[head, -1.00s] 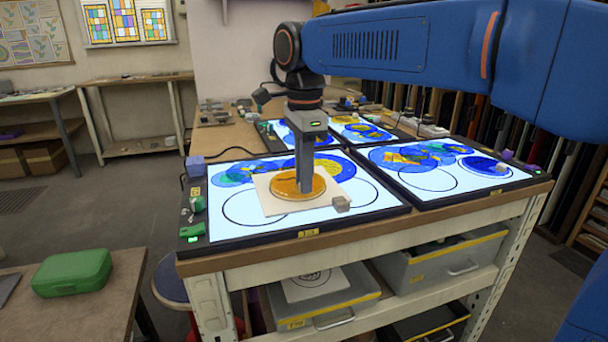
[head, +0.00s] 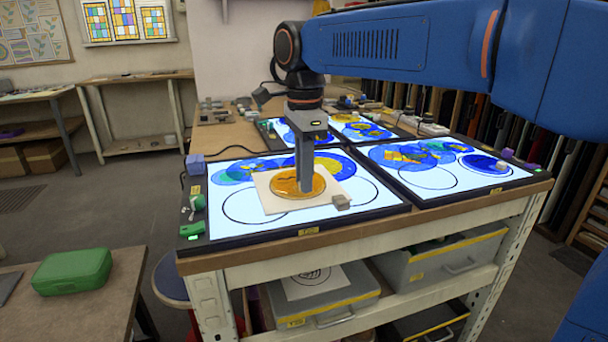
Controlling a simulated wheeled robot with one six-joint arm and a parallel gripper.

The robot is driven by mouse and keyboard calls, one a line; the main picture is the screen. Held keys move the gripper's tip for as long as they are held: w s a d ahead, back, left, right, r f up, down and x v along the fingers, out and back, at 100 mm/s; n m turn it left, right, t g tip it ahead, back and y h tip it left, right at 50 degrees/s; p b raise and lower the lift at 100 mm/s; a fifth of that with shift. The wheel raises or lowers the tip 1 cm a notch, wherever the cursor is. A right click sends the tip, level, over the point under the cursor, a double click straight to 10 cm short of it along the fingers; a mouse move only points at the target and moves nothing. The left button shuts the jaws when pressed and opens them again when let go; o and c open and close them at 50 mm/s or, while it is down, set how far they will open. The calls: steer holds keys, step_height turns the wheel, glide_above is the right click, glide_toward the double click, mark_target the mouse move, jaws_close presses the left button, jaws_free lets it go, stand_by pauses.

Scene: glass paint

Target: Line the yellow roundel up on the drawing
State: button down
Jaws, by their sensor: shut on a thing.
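The yellow roundel (head: 287,187) is an amber glass disc with dark painted marks. It lies over a cream square sheet (head: 273,206) on the front left light panel (head: 235,226). My gripper (head: 306,188) points straight down at the roundel's right part and is shut on it; the fingertips hide that part. Whether the roundel touches the sheet cannot be told. Black circle outlines show on the lit panel to the left and right of the sheet. A small grey block (head: 341,201) sits at the sheet's front right corner.
A second light panel (head: 440,200) with blue and yellow glass adjoins on the right. Blue and green glass (head: 237,171) lies behind the sheet. A purple block (head: 195,165) and green items (head: 193,229) stand along the left edge. The panel's front left is clear.

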steer(key=shift+f, duration=0.2)
steer(key=c, duration=1.6)
jaws_free()
steer(key=shift+o, duration=0.2)
step_height(320, 180, up, 17)
steer(key=s+d+f+n+t, duration=0.1)
steer(key=s+d+f+n, duration=0.3)
steer(key=d+f, duration=0.4)
steer(key=s+d+f+n+t, duration=0.1)
steer(key=s+d+f+n, duration=0.25)
steer(key=d+f, duration=0.4)
steer(key=s+d+f+n+t, duration=0.1)
steer(key=s+d+f+n, duration=0.1)
steer(key=f, duration=0.4)
steer(key=s+d+f+n+t, duration=0.1)
steer(key=s+d+f+n, duration=0.2)
steer(key=s+d+f, duration=0.2)
steer(key=s+d+f+n, duration=0.2)
steer(key=s+d+f, duration=0.2)
steer(key=s+f, duration=0.2)
step_height(320, 180, down, 3)
steer(key=shift+d+r+t, duration=0.1)
steer(key=shift+d+t, duration=0.15)
steer(key=shift+t, duration=0.15)
